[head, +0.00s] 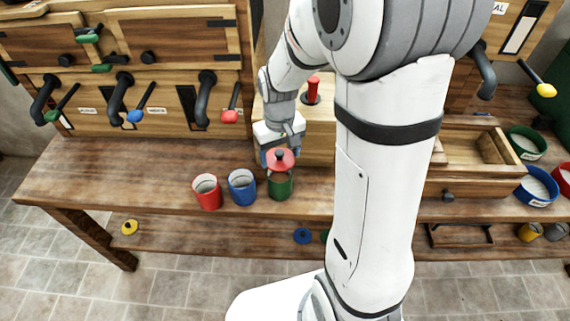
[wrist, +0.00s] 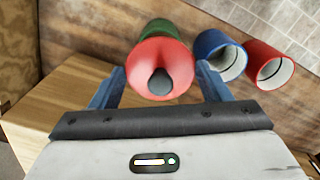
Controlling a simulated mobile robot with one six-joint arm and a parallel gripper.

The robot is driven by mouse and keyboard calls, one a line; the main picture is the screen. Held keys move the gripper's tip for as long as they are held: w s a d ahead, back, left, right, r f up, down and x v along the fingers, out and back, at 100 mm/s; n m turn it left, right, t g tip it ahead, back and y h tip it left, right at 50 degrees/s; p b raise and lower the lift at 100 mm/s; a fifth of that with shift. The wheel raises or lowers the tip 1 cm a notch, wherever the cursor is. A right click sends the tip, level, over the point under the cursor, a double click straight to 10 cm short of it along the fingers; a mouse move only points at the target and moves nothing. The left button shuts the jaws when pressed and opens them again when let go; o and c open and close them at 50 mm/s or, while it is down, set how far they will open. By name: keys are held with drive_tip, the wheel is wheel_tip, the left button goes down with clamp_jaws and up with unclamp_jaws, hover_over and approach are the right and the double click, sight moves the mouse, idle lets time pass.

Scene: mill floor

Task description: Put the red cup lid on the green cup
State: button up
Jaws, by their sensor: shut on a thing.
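The red cup lid (head: 280,159), a disc with a dark knob, is at the mouth of the green cup (head: 280,187) on the bench. In the wrist view the lid (wrist: 150,55) sits between the two blue fingers and hides most of the green cup (wrist: 164,27) behind it. My gripper (wrist: 160,84) is shut on the lid. In the head view my gripper (head: 281,150) is just behind and above the green cup. I cannot tell whether the lid touches the rim.
The open blue cup (head: 242,187) stands close left of the green cup, and the red cup (head: 207,192) beyond it. A wooden box (head: 318,130) is behind. The bench's left part is clear. A yellow lid (head: 129,227) and blue lid (head: 302,236) lie on the lower shelf.

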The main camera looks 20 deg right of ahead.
sight(280, 160)
drive_tip(key=shift+f, duration=2.45)
drive_tip(key=shift+f, duration=0.15)
drive_tip(key=o, duration=1)
drive_tip(key=shift+c, duration=0.2)
